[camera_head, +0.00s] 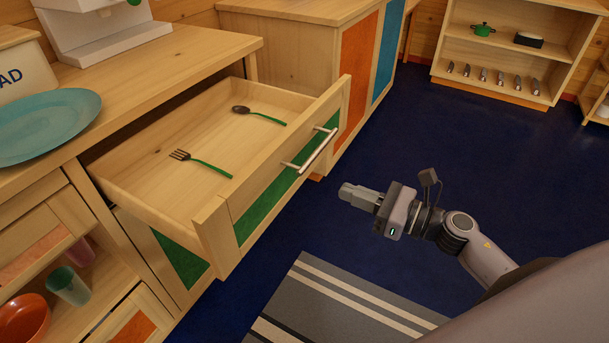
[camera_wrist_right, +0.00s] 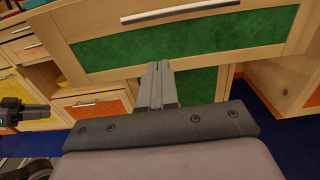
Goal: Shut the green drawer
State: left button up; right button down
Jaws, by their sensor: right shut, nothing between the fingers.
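The green drawer (camera_head: 264,207) is pulled far out of the wooden counter, with its green front panel and silver bar handle (camera_head: 310,152) facing right. A fork (camera_head: 200,163) and a spoon (camera_head: 258,115) with green handles lie inside. My right gripper (camera_head: 345,192) is shut and empty, in front of the drawer and apart from it, pointing toward its front. In the right wrist view its closed fingers (camera_wrist_right: 157,66) overlap the lower edge of the drawer front (camera_wrist_right: 200,42). A dark gripper, seemingly my left (camera_wrist_right: 42,113), shows at the left edge there; its jaws are unclear.
A teal plate (camera_head: 45,125) sits on the counter above. A lower green front (camera_head: 182,260) is below the drawer. Open shelves with a teal cup (camera_head: 68,286) and an orange bowl (camera_head: 25,318) are at lower left. A striped rug (camera_head: 335,305) lies on the clear blue floor.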

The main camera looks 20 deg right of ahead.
aim_at(291, 170)
pick_arm(q)
jog(key=shift+d+r+p, duration=0.15)
jog(key=shift+r+p, duration=0.3)
jog(key=shift+r, duration=0.1)
pick_arm(e)
jog(key=x, duration=1)
jog(key=shift+w+a, duration=0.25)
jog(key=shift+w, duration=0.1)
pick_arm(q)
jog(key=shift+w, duration=0.1)
pick_arm(e)
jog(key=shift+w+a, duration=0.1)
